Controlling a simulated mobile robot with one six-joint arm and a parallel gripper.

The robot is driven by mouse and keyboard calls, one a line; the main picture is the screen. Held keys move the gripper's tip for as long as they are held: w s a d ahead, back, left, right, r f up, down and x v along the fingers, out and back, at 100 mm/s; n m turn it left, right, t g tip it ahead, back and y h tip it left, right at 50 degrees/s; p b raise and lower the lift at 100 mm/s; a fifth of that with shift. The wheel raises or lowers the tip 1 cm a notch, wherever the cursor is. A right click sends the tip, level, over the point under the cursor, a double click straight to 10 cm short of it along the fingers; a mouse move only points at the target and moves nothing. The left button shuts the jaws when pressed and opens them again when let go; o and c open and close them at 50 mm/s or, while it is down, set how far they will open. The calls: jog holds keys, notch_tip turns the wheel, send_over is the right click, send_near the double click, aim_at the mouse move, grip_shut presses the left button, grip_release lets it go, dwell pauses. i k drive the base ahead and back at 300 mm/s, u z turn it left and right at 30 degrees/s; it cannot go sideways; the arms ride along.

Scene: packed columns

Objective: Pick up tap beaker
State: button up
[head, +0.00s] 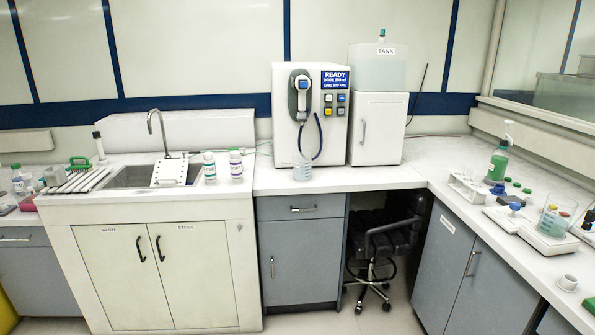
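A small clear beaker (302,171) with bluish markings stands upright on the white counter, just below the dispenser's nozzle and hose. It fits the name tap beaker. The dispenser (285,120) is a white box with a dark handset, a hanging blue hose, several buttons and a blue display reading READY. Another, larger beaker (553,222) with colored items in it stands on a balance at the far right. My gripper is not in view.
A white cabinet (377,128) with a tank (380,66) stands right of the dispenser. The counter right of the beaker (370,178) is clear. A chair (385,245) sits under the counter.

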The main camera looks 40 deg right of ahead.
aim_at(302, 162)
jog(key=z, duration=0.1)
jog(key=i, duration=0.95)
jog(key=u, duration=0.05)
